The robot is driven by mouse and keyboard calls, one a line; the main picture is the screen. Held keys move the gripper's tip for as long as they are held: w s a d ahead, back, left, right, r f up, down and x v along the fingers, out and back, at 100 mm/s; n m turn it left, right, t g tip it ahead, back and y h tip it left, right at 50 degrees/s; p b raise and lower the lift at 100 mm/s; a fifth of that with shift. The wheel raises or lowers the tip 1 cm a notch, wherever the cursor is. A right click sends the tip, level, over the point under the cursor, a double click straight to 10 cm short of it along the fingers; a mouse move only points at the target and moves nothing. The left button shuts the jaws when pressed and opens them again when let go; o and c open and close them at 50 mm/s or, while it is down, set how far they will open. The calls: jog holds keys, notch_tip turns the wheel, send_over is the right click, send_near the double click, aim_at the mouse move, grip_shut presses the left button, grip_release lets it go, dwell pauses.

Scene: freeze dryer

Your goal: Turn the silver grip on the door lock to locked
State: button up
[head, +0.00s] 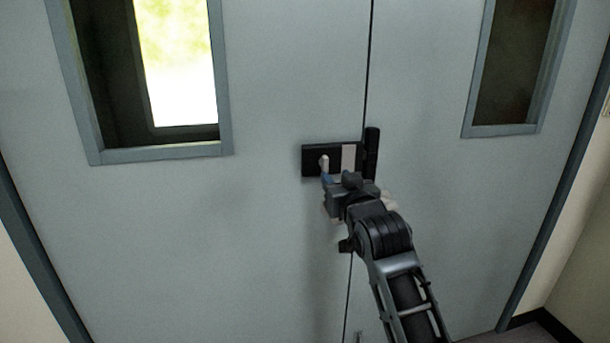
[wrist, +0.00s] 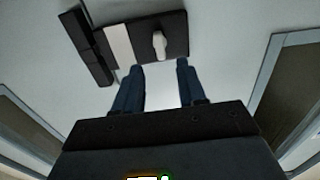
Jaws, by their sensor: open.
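The door lock (head: 311,163) is a black plate with a light strip, mounted on the left grey door leaf near the seam. Its silver grip (head: 324,162) is a small pale knob near the left end in the head view. In the wrist view the lock (wrist: 177,32) appears turned over, with the grip (wrist: 159,45) long side roughly up and down. My gripper (head: 328,181) is just below the grip. In the wrist view its blue fingers (wrist: 157,67) are open, with the grip ahead of the gap, apart from both. The head view hides part of the fingers.
A black catch piece (head: 371,152) stands at the seam on the right leaf, beside the lock. Framed windows are in the left leaf (head: 226,125) and right leaf (head: 470,130). The door surface left of the lock is clear.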

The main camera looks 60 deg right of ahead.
aim_at(326, 165)
jog(key=p+x, duration=0.1)
jog(key=x, duration=0.7)
jog(key=shift+r, duration=0.1)
grip_shut()
dwell(0.4)
